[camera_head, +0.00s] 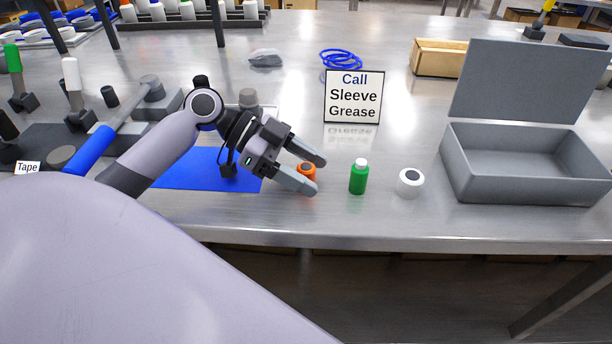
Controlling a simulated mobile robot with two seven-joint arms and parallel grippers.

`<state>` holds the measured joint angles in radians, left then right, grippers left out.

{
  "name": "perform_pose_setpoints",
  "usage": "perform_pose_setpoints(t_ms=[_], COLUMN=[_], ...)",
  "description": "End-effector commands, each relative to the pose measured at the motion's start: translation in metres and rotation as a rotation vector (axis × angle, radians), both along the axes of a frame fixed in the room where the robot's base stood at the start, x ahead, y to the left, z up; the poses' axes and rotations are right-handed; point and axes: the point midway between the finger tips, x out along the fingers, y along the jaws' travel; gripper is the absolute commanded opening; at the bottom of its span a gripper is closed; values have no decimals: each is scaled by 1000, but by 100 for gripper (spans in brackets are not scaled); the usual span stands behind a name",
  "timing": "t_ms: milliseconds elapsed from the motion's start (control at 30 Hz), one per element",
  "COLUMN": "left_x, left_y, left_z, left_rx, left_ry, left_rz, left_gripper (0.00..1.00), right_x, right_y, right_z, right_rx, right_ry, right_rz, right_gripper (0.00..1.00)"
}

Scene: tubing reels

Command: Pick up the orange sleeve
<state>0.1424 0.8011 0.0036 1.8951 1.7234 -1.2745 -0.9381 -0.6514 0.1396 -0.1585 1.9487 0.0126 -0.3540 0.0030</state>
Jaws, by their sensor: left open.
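The orange sleeve (307,172) is a short cylinder with a dark hole in its top. It stands on the steel table, just right of the blue mat (196,170). My left gripper (311,176) comes in from the left and is open, with one finger on the far side of the sleeve and one on the near side. The fingers partly hide the sleeve. I cannot tell whether they touch it. My right gripper is not in view.
Right of the sleeve stand a green bottle (358,178) with a white cap and a white ring-shaped piece (410,182). A sign (353,96) stands behind. A grey open-lidded box (530,195) is at the right. The table's front edge is close.

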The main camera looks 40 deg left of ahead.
Motion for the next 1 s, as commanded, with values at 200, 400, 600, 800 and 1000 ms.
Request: perform_pose_setpoints(t_ms=[200,400,600,800,1000], left_x=[0,0,0,0,1], left_y=[0,0,0,1,1], left_z=[0,0,4,27,79], left_rx=[1,0,1,3,3], left_ry=[1,-1,-2,-6,-11], left_rz=[-1,0,-1,-2,-2], left_gripper=[8,6,6,6,6], right_x=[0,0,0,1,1], right_y=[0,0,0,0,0], right_z=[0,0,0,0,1], right_rx=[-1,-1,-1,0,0], right_ry=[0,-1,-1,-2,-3], right_rz=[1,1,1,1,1], right_gripper=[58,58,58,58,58])
